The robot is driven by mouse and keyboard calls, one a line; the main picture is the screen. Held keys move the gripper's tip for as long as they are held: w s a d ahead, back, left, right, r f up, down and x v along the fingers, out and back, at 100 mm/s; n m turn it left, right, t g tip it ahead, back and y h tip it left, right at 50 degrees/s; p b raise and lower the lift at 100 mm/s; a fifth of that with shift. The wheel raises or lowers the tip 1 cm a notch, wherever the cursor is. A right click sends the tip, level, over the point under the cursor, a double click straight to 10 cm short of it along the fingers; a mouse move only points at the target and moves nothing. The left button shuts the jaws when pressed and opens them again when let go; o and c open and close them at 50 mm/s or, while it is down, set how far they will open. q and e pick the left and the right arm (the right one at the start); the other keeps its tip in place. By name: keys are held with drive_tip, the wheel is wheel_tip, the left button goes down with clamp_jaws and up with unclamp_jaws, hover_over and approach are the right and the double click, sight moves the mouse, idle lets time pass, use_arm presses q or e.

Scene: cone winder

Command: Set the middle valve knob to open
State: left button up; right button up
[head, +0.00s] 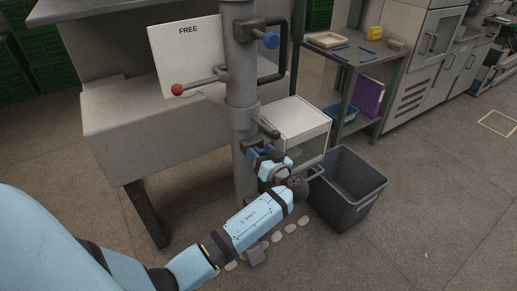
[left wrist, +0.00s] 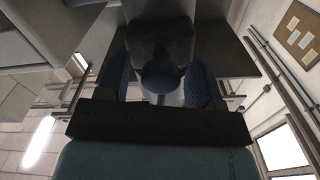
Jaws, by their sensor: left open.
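A grey standpipe (head: 242,92) stands upright in the head view. It carries a blue knob (head: 271,40) near the top and a red-ended lever (head: 177,90) pointing left. A dark handle (head: 268,130) sticks out lower down. My left gripper (head: 262,154) is just below that handle, at the front of the pipe. In the left wrist view its two blue fingers are apart, with a round blue knob (left wrist: 161,76) on a dark body between them. I cannot tell whether the fingers touch it. In the head view my gripper hides this knob. My right gripper is not in view.
A white box (head: 298,122) is behind the pipe and a grey bin (head: 350,190) stands to the right of my left gripper. A sign reading FREE (head: 188,55) is behind the lever. A shelf table (head: 352,55) stands behind. The floor at right is clear.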

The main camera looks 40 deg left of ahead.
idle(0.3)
use_arm(q)
clamp_jaws()
drive_tip(key=b+v, duration=0.1)
drive_tip(key=v, duration=0.3)
drive_tip(key=shift+d, duration=0.2)
unclamp_jaws()
